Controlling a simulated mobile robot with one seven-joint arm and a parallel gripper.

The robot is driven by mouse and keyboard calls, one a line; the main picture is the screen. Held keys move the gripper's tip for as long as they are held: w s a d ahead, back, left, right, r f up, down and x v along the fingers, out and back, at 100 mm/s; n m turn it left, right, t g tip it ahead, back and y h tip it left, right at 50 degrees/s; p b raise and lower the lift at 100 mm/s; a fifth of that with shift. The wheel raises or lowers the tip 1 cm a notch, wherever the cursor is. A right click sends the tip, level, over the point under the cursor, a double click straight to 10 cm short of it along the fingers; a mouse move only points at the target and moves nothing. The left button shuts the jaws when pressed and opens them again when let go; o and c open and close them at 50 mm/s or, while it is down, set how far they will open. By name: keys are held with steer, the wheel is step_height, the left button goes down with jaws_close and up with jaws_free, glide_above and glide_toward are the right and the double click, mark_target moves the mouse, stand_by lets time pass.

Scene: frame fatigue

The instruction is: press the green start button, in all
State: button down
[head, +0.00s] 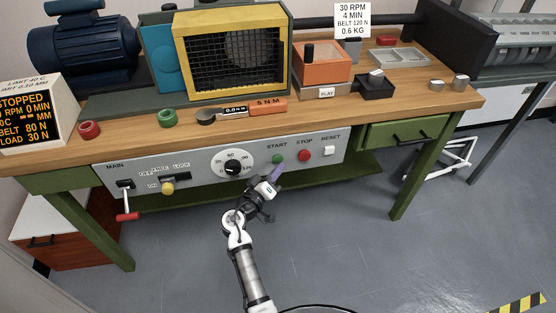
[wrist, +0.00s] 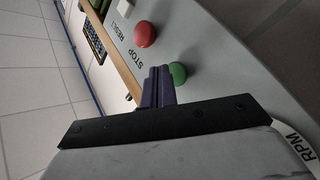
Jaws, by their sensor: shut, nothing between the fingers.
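The green START button (head: 278,160) is on the grey control panel (head: 205,165), between the speed dial (head: 234,167) and the red STOP button (head: 304,155). My gripper (head: 279,169) is shut and empty, its purple fingertips just below the green button in the head view. In the wrist view the shut fingers (wrist: 158,85) lie right beside the green button (wrist: 178,74) and overlap its edge. I cannot tell whether they touch it. The red button (wrist: 145,34) stands farther off there. The display (head: 25,115) reads STOPPED, belt 80 N, load 30 N.
A white RESET button (head: 329,150) is right of STOP. A red-handled MAIN lever (head: 127,216) and a yellow knob (head: 168,188) are on the panel's left. A card (head: 352,20) reads 30 RPM, 4 MIN, belt 120 N, 0.6 KG. The yellow guard (head: 187,80) stands on the bench.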

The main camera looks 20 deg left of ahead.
steer(key=shift+w+a, duration=0.1)
steer(key=shift+w, duration=0.05)
steer(key=shift+w+a+b, duration=0.15)
steer(key=shift+w+b, duration=0.05)
steer(key=shift+b, duration=0.3)
steer(key=shift+w+a+b, duration=0.2)
steer(key=shift+w+b, duration=0.15)
stand_by(0.7)
stand_by(0.3)
steer(key=shift+s+d, duration=0.45)
steer(key=shift+s, duration=0.25)
steer(key=s+d, duration=0.2)
steer(key=s, duration=0.2)
steer(key=shift+s+d, duration=0.1)
steer(key=shift+d, duration=0.3)
stand_by(0.5)
